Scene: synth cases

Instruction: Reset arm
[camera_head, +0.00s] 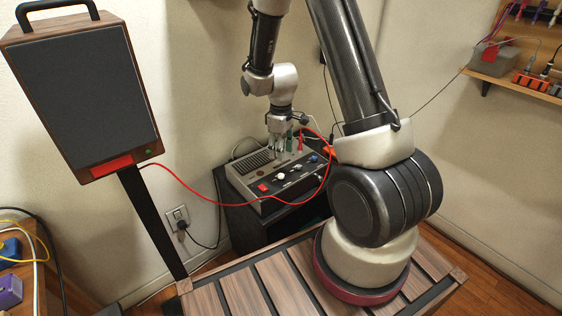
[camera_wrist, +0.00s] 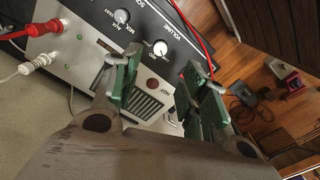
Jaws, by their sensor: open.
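My gripper (camera_head: 279,150) hangs at the end of my arm, pointing down over the back part of a grey audio box (camera_head: 247,196) in the head view. In the wrist view my gripper (camera_wrist: 163,88) has its two green-padded fingers apart, with nothing held between them. The audio box (camera_wrist: 84,46) lies beyond the fingers, with knobs, a grille and a volume label. Whether a fingertip touches the box cannot be told.
A red plug (camera_wrist: 40,28) and a white plug (camera_wrist: 35,65) sit in the box. A red cable (camera_head: 187,195) runs from the speaker (camera_head: 85,85) to the box. A wall shelf (camera_head: 535,88) is at right. Open wooden floor (camera_head: 490,270) lies right of my base.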

